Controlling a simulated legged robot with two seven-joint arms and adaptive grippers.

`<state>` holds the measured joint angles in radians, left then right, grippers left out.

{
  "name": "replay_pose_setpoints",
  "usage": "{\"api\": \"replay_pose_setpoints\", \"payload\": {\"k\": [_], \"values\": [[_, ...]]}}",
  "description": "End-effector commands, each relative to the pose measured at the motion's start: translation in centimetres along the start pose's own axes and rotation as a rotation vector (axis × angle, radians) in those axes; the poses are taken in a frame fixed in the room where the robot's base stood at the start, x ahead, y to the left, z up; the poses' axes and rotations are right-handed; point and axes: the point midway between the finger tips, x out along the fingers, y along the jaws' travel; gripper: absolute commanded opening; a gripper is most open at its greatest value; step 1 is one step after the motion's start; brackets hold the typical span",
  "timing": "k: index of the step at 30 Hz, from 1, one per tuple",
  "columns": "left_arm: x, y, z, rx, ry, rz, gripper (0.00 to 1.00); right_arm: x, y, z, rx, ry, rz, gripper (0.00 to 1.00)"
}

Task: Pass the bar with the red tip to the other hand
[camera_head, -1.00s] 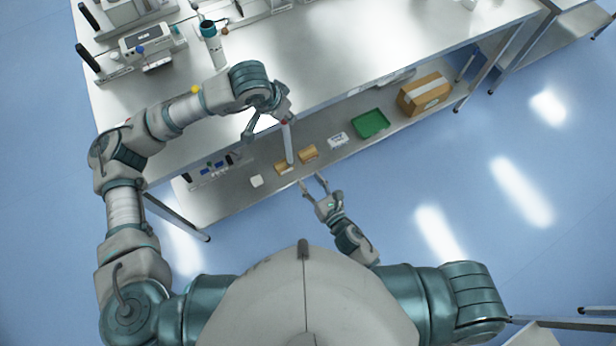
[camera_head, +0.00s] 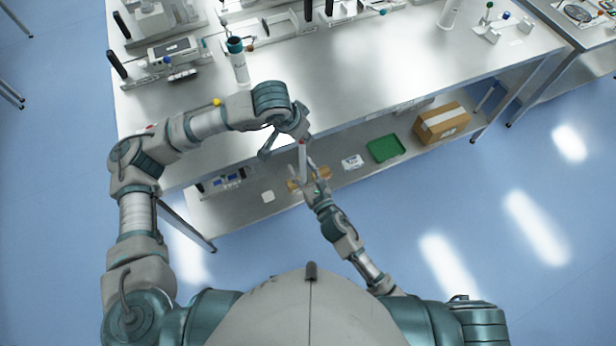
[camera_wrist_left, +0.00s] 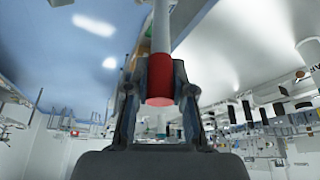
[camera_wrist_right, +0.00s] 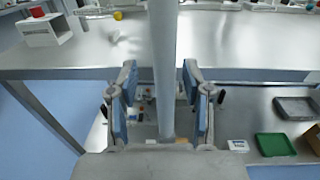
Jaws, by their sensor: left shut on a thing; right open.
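The bar (camera_head: 302,163) is a slim pale grey rod with a red tip. It hangs down from my left gripper (camera_head: 301,139) in front of the bench edge. In the left wrist view the fingers are shut on the red tip (camera_wrist_left: 160,78), and the grey shaft (camera_wrist_left: 162,25) runs away from them. My right gripper (camera_head: 310,178) is at the lower part of the bar. In the right wrist view the shaft (camera_wrist_right: 164,65) stands between the open fingers (camera_wrist_right: 161,88), with a gap showing on each side.
The steel bench (camera_head: 400,60) carries instruments and a teal-capped bottle (camera_head: 239,66). On the lower shelf (camera_head: 240,214) are a green tray (camera_head: 385,149), a cardboard box (camera_head: 441,123) and small packages. The blue floor to the right is clear.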

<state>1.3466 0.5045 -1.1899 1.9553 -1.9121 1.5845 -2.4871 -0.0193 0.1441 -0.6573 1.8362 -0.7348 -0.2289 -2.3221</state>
Motion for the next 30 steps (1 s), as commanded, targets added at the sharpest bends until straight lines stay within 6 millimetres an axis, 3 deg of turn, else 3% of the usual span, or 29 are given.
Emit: {"api": "replay_pose_setpoints", "payload": {"k": [10, 16, 19, 20, 23, 30], "values": [[-0.03, 0.00, -0.02, 0.000, 0.001, 0.000, 0.00, 0.48, 0.02, -0.03, 0.000, 0.001, 0.000, 0.50], [-0.03, 0.00, -0.03, 0.000, 0.001, 0.000, 0.00, 0.46, 0.04, -0.03, 0.000, 0.001, 0.001, 0.02], [-0.03, 0.01, -0.07, 0.000, 0.002, 0.001, 0.00, 0.46, 0.10, -0.01, 0.000, 0.000, 0.002, 0.00], [-0.03, 0.02, -0.08, 0.000, 0.003, 0.001, 0.26, 0.47, 0.12, 0.04, 0.000, -0.001, 0.003, 0.00], [-0.03, 0.02, -0.07, 0.000, 0.003, 0.001, 0.51, 0.46, 0.10, 0.03, 0.000, -0.001, 0.002, 0.00], [-0.01, 0.01, -0.03, 0.000, 0.001, 0.000, 0.53, 0.46, 0.04, 0.01, 0.000, 0.000, 0.001, 0.00]]}}
